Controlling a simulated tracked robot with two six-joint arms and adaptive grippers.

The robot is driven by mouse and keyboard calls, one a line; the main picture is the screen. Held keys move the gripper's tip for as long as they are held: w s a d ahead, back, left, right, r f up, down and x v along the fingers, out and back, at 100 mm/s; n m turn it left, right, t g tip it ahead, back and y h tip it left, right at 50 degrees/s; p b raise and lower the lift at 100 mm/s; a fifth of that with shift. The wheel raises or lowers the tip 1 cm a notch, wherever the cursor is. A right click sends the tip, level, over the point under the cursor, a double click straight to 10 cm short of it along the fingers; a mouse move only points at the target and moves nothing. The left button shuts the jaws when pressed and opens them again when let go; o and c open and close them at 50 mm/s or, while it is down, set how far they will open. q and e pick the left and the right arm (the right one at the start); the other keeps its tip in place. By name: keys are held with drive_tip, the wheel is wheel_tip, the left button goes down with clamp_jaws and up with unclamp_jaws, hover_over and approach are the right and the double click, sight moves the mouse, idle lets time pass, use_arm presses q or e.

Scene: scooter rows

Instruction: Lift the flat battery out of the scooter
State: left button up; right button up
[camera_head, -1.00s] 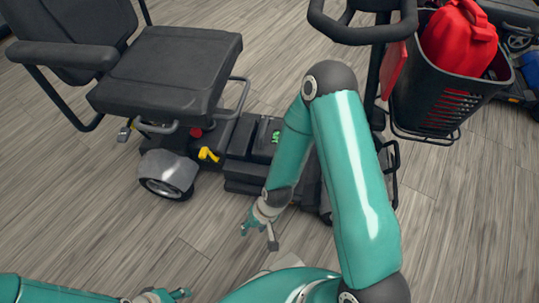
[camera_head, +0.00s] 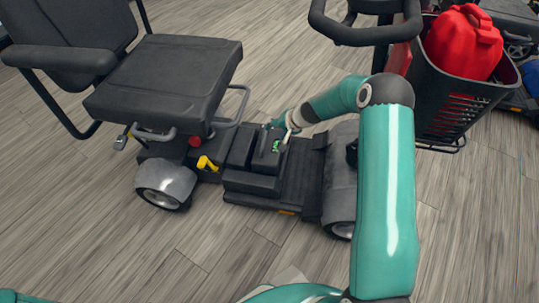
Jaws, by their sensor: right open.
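The scooter (camera_head: 300,180) stands with its seat to the left and its steering column to the right. The battery (camera_head: 264,158) is a black box with a green mark on top, sitting on the scooter's floor in front of the seat. My right gripper (camera_head: 278,134) is open at the battery's top, by the green mark. I cannot tell whether its fingers touch the battery or stand around a handle. My left gripper is out of view; only a bit of teal shows at the bottom left corner.
The black seat (camera_head: 165,75) overhangs to the left of the battery. A basket (camera_head: 450,100) with a red can (camera_head: 463,43) hangs at right. The floor in front is clear.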

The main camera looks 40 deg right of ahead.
sight(265, 135)
drive_tip(key=x, duration=0.5)
drive_tip(key=shift+w+f, duration=0.2)
drive_tip(key=shift+f, duration=0.1)
drive_tip(key=x, duration=0.5)
drive_tip(key=shift+s+f+b, duration=0.1)
drive_tip(key=shift+f+b, duration=0.05)
drive_tip(key=shift+b, duration=0.25)
clamp_jaws()
drive_tip(key=shift+d+r, duration=0.15)
drive_tip(key=shift+r, duration=0.05)
